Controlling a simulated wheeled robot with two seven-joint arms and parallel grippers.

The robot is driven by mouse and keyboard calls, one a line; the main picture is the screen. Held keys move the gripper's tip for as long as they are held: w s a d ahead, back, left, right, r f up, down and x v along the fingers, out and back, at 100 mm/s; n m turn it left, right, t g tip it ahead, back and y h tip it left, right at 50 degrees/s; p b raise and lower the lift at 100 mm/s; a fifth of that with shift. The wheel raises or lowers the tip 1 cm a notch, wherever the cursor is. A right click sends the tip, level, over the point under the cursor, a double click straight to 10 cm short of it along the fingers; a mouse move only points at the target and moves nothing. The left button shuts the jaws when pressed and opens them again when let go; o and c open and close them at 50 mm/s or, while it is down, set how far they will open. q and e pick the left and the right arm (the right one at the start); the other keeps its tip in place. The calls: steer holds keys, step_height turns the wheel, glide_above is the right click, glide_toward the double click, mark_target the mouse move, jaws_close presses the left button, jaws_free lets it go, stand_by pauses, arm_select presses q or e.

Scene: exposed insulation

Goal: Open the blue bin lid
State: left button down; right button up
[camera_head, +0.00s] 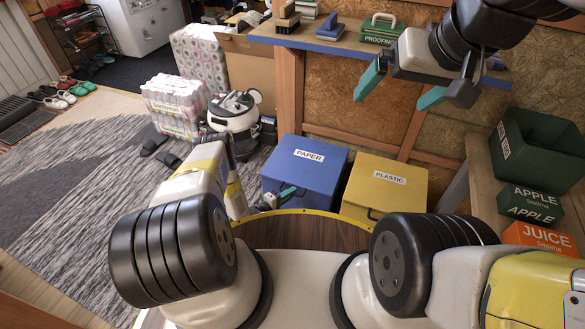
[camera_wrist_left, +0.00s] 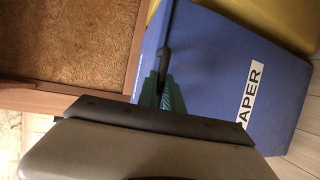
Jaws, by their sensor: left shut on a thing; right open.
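The blue bin (camera_head: 318,176), labelled PAPER, stands beside the yellow bin, its lid looking closed. The blue bin's surface and label also show in the left wrist view (camera_wrist_left: 225,65). A black handle (camera_wrist_left: 164,58) stands out from the blue bin. My left gripper (camera_head: 288,193) is low at the bin's front, with its teal fingertips shut on this handle. The fingers also show in the left wrist view (camera_wrist_left: 162,92); the exact contact is small and partly hidden. My right gripper (camera_head: 402,88) is open and empty, raised at the upper right in front of the shelf.
The yellow bin (camera_head: 385,187), labelled PLASTIC, is right of the blue one. A vacuum cleaner (camera_head: 234,115) and wrapped paper packs (camera_head: 174,105) stand to the left. A wooden shelf (camera_head: 340,45) is above. Green and orange crates (camera_head: 540,150) are at right.

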stand_by(0.4)
arm_select(q)
steer(key=w+d+r+n+g+y, duration=0.1)
steer(key=w+r+g+y, duration=0.15)
steer(key=r, duration=0.75)
steer(key=w+d+r+n+g+y, duration=0.1)
steer(key=w+r+g, duration=0.25)
steer(key=r, duration=0.65)
steer(key=w+d+r, duration=0.2)
steer(key=w+r, duration=0.4)
steer(key=w, duration=0.1)
steer(key=w+d+r+g, duration=0.1)
steer(key=w+d+r, duration=0.1)
steer(key=w+r, duration=0.4)
steer(key=shift+w+d, duration=0.25)
steer(key=shift+w, duration=0.5)
steer(key=shift+y, duration=0.25)
steer(key=c, duration=1.5)
jaws_free()
steer(key=shift+r, duration=0.1)
